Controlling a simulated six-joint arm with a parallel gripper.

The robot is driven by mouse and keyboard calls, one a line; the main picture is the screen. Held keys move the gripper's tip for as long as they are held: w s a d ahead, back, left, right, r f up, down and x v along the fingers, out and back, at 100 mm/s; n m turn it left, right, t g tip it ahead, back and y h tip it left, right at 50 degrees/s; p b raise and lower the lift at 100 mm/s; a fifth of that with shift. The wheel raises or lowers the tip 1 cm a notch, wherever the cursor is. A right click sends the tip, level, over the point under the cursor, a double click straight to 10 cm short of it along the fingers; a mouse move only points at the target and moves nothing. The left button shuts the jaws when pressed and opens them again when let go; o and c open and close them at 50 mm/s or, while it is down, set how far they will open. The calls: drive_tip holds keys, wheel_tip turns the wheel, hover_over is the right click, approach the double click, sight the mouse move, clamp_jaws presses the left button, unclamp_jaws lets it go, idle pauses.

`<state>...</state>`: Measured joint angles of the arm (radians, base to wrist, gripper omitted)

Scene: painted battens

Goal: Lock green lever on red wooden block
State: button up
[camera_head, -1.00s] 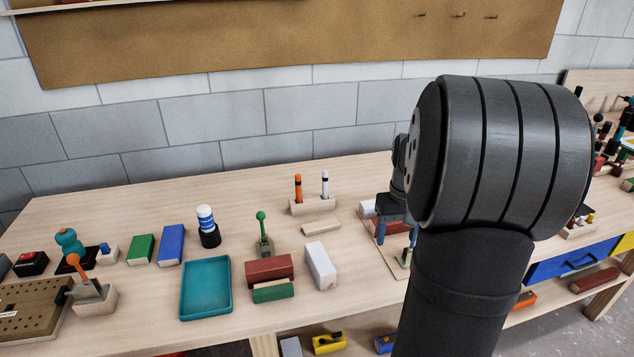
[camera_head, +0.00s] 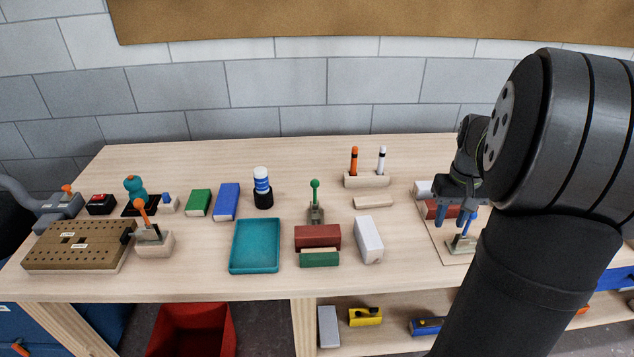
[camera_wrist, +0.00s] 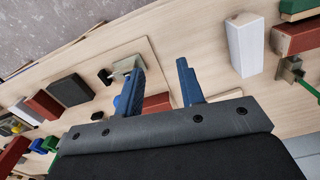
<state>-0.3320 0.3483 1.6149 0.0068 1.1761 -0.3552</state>
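The green lever (camera_head: 315,192) stands upright on a small grey base in the middle of the bench. A red wooden block (camera_head: 318,237) lies just in front of it, with a green block (camera_head: 320,258) against its front. In the wrist view the green lever (camera_wrist: 307,86) and red block (camera_wrist: 296,37) are at the right edge, well to the side of my fingers. My gripper (camera_head: 455,217) is to the right of them, above a board with a blue lever. Its two blue fingers (camera_wrist: 163,92) are apart, with nothing held between them.
A white block (camera_head: 368,240) lies right of the red block. A teal tray (camera_head: 254,247) is to the left. A wooden stick (camera_head: 373,202) and a marker holder (camera_head: 367,180) lie behind. An orange lever (camera_head: 143,212) stands far left. Bare bench lies between the white block and my gripper.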

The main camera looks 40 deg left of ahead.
drive_tip(key=shift+s+a+r+n+y, duration=0.1)
drive_tip(key=shift+s+a+n+y, duration=0.05)
drive_tip(key=shift+a+n, duration=0.4)
drive_tip(key=shift+s+a+r+n+y, duration=0.15)
drive_tip(key=shift+a+n, duration=0.2)
drive_tip(key=shift+a, duration=0.25)
clamp_jaws()
drive_tip(key=s+a+r+n+y, duration=0.2)
drive_tip(key=s+a+n+y, duration=0.1)
drive_tip(key=a+n, duration=0.6)
drive_tip(key=s+a+r+n+y, duration=0.3)
drive_tip(key=s+a+n, duration=0.2)
drive_tip(key=a+n, duration=0.4)
drive_tip(key=shift+a+r+n+g, duration=0.3)
drive_tip(key=shift+a+r, duration=0.05)
drive_tip(key=shift+a, duration=0.85)
drive_tip(key=shift+s, duration=0.1)
